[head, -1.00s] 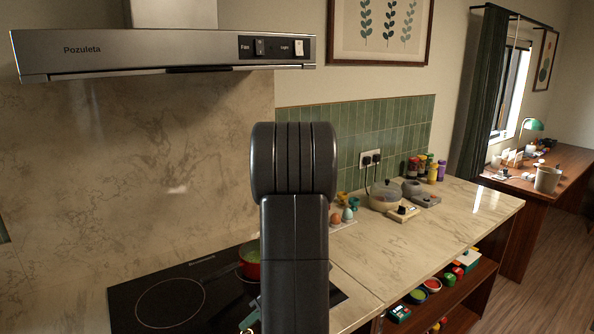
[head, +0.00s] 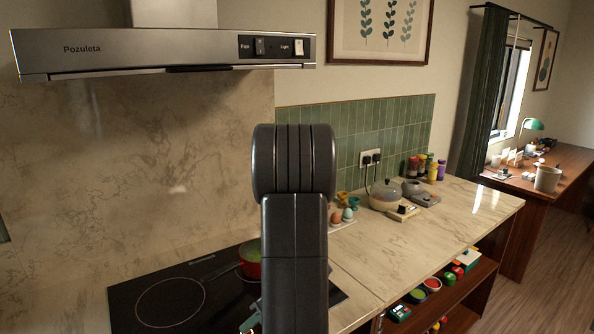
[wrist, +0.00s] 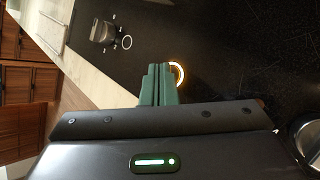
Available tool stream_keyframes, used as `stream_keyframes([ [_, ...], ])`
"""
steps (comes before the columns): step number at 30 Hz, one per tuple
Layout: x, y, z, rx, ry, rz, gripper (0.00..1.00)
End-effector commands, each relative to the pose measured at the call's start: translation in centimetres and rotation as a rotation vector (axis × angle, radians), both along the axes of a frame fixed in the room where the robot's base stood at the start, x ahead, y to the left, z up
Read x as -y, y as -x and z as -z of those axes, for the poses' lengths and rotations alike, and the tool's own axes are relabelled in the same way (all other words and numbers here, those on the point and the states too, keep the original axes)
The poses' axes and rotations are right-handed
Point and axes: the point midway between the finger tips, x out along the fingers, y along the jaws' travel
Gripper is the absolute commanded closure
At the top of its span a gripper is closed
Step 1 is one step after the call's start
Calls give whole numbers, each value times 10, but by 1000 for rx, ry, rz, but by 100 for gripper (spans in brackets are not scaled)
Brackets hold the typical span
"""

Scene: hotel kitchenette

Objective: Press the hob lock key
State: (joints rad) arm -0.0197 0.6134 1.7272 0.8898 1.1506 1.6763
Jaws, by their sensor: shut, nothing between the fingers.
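The black hob (head: 150,318) lies on the counter, partly hidden by my arm in the head view. In the wrist view its dark glass (wrist: 225,30) fills the upper right. My gripper (wrist: 158,70) is shut and empty, its green fingers pointing over the glass. A lit orange-white ring (wrist: 182,72) shows just right of the fingertips, partly hidden by them. A thin white ring (wrist: 127,43) and a small grey block (wrist: 103,32) are farther up-left. I cannot tell which mark is the lock key, or whether the fingertips touch the glass.
A red pot with green contents (head: 249,270) stands on the hob, close to my arm. The range hood (head: 160,58) hangs above.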

Motion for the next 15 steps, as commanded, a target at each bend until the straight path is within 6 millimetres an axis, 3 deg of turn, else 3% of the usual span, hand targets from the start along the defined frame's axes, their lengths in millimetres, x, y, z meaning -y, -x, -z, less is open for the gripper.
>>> stream_keyframes([
  [15,0,0,-7,-1,0,1,100],
])
